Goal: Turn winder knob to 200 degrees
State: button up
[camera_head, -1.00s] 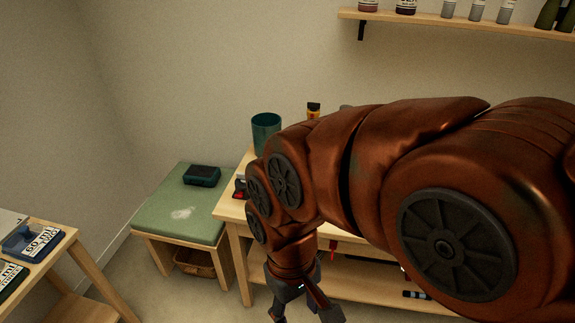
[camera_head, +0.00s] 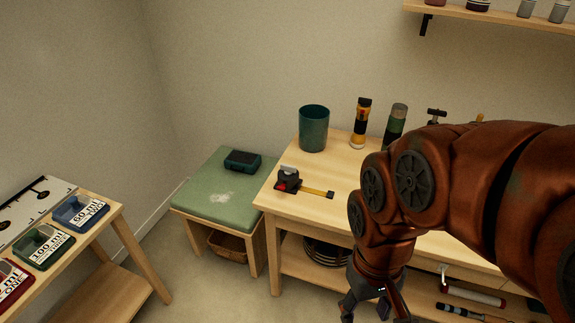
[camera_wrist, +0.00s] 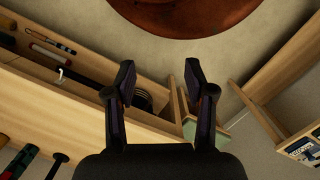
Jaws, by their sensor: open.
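My gripper (camera_head: 374,308) hangs low in front of the wooden workbench in the head view, its two dark fingers spread and partly cut off by the bottom edge. In the wrist view the fingers (camera_wrist: 160,76) stand apart with nothing between them. I cannot pick out a winder knob for sure. A pale panel (camera_head: 30,212) with dark round fittings lies at the back of the left table. In front of it are a blue unit (camera_head: 80,212), a green unit (camera_head: 45,247) and a red unit (camera_head: 12,285) with number labels. My gripper is well apart from all of these.
The workbench (camera_head: 275,190) holds a teal cup (camera_head: 314,128), a tape measure (camera_head: 288,180), a yellow flashlight (camera_head: 360,122) and a green-black cylinder (camera_head: 395,125). A green-topped bench (camera_head: 220,205) carries a dark case (camera_head: 243,161). Open floor (camera_head: 215,295) lies between the left table and the workbench.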

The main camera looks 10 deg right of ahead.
aim_at(289, 170)
jog(key=k, duration=1.3)
jog(key=u, duration=0.7)
jog(key=i, duration=1.3)
jog(key=z, duration=0.55)
jog(key=i, duration=0.7)
jog(key=z, duration=0.6)
